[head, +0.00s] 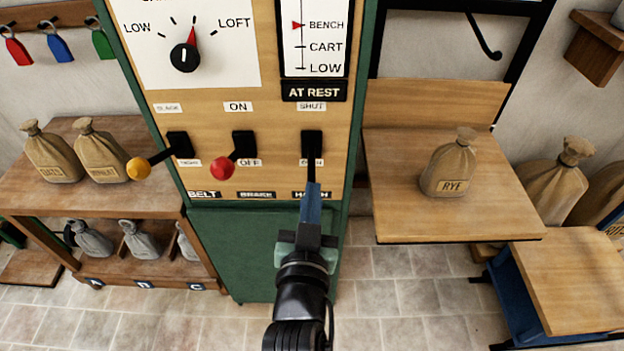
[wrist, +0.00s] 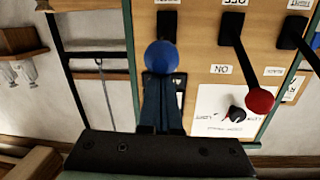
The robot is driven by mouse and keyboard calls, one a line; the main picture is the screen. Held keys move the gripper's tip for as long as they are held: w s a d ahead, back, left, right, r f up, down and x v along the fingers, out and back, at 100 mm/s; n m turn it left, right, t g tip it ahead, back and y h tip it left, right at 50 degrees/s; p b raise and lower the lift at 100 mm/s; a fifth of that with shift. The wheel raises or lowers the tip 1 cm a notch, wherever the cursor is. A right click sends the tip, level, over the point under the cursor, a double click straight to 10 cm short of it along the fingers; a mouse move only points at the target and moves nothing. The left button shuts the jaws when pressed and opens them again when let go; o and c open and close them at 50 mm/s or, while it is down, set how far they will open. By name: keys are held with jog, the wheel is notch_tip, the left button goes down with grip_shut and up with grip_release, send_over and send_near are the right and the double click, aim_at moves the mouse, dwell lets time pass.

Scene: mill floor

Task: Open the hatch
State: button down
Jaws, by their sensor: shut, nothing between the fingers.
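The hatch lever (head: 311,145) is the rightmost of three on the wooden panel, in a black slot between a label reading SHUT above and a partly covered one below. Its blue knob (wrist: 161,57) shows in the wrist view; in the head view my gripper hides it. My gripper (head: 313,190) points up at the lever, its fingers shut with nothing between them. In the wrist view the fingertips (wrist: 161,80) are right at the knob; I cannot tell whether they touch it. The lever's exact setting is hard to tell. No hatch door is recognisable.
The red-knobbed brake lever (head: 222,168) and yellow-knobbed belt lever (head: 139,168) stand to the left. A sign (head: 314,91) reads AT REST. A rye sack (head: 449,165) stands on the wooden shelf (head: 400,215) at right. Sacks stand on the left bench (head: 160,197).

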notch_tip(320, 180, down, 12)
jog(key=t+b, duration=0.6)
jog(key=b, duration=2.7)
jog(key=shift+w+f+m+h+b, duration=0.2)
jog(key=shift+w+m+h+b, duration=0.1)
jog(key=shift+w, duration=0.1)
jog(key=shift+w+f, duration=0.15)
jog(key=shift+f, duration=0.15)
notch_tip(320, 180, up, 5)
jog(key=p, duration=0.4)
jog(key=b+v, duration=0.4)
jog(key=v, duration=0.6)
jog(key=shift+w+d+f+t, duration=0.2)
jog(key=shift+d+f+t, duration=0.05)
jog(key=shift+f+t, duration=0.05)
